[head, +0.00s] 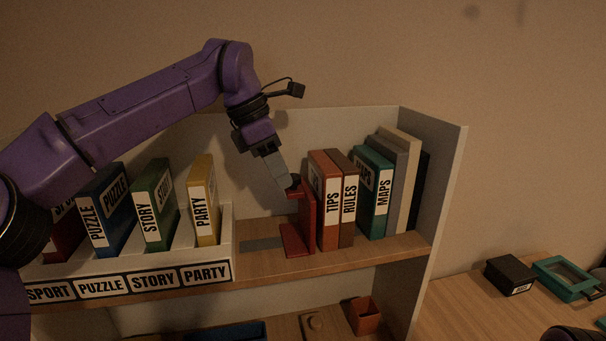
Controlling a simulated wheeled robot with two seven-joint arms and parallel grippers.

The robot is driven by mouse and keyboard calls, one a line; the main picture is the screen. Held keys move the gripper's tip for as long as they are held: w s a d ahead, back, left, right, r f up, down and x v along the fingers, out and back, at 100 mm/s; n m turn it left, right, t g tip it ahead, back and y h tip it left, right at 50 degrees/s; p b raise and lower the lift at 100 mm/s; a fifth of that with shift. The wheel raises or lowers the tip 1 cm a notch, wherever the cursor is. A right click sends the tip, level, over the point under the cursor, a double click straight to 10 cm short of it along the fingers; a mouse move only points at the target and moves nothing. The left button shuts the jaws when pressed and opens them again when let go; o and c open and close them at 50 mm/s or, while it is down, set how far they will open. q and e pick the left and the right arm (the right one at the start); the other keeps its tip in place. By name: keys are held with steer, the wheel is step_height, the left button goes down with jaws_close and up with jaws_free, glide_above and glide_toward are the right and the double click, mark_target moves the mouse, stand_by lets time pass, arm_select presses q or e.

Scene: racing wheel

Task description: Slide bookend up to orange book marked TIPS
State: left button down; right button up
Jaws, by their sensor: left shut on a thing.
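The red bookend (308,222) stands upright on the shelf, with its flat foot reaching left along the board. Its upright plate is right beside the orange book marked TIPS (329,203); I cannot tell whether they touch. My left gripper (292,186) comes down from above left and is shut on the knob of the bookend. The fingertips are partly hidden at the knob. The TIPS book stands upright against the brown RULES book (349,208). My right gripper is not in view.
A white sorter (233,245) with labelled slots holds several books on the left.

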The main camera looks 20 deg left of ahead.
arm_select(q)
steer(key=shift+a+r, duration=0.35)
steer(key=shift+r, duration=0.05)
steer(key=c, duration=0.8)
jaws_free()
steer(key=shift+s, duration=0.1)
steer(key=shift+s+f, duration=0.1)
steer(key=p+v, duration=0.2)
steer(key=v, duration=0.8)
steer(key=shift+r, duration=0.3)
steer(key=shift+s+a, duration=0.1)
